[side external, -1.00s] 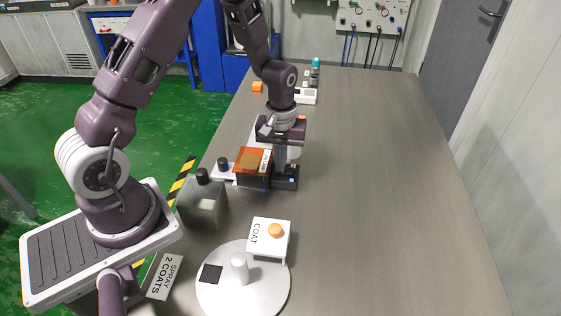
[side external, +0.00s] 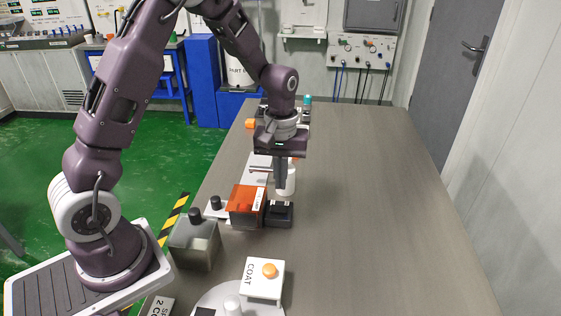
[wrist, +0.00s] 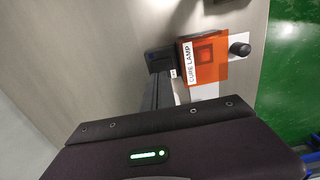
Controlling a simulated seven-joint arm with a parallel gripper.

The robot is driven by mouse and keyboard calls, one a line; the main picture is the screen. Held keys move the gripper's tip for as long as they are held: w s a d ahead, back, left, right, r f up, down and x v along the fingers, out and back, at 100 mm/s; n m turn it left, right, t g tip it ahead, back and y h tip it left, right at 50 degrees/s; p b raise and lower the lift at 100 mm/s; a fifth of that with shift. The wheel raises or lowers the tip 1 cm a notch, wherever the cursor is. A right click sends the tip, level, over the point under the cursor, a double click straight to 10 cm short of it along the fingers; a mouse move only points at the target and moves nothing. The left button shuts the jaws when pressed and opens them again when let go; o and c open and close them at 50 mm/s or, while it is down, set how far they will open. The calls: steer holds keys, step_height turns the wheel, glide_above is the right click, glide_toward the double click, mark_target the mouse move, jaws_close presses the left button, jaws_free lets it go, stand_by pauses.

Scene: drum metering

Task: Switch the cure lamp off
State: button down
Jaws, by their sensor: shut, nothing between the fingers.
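The cure lamp (side external: 247,206) is an orange see-through box with a white label; it also shows in the wrist view (wrist: 208,68), where the label reads CURE LAMP. I cannot tell whether it is lit. A small black switch box (side external: 280,217) stands against its right side, and shows left of the lamp in the wrist view (wrist: 157,60). My gripper (side external: 280,187) is shut and empty, pointing down with its fingertips just above or at the switch box. The fingers hide part of the box top in the wrist view, so the switch position is unclear.
A white bottle (side external: 291,178) stands just behind the fingers. A black knob (side external: 215,203) is left of the lamp, and a grey box with a black knob (side external: 195,243) is nearer. A COAT stand with an orange button (side external: 269,270) is in front. The table's right side is clear.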

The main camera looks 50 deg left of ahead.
step_height(320, 180, up, 7)
glide_above(275, 207)
steer(key=d, duration=0.2)
steer(key=shift+w+a+f, duration=0.2)
steer(key=shift+w+a, duration=0.05)
steer(key=shift+w, duration=0.1)
steer(key=f, duration=0.4)
steer(key=a+f, duration=0.1)
steer(key=f, duration=0.9)
steer(key=shift+s+a, duration=0.3)
steer(key=shift+s, duration=0.05)
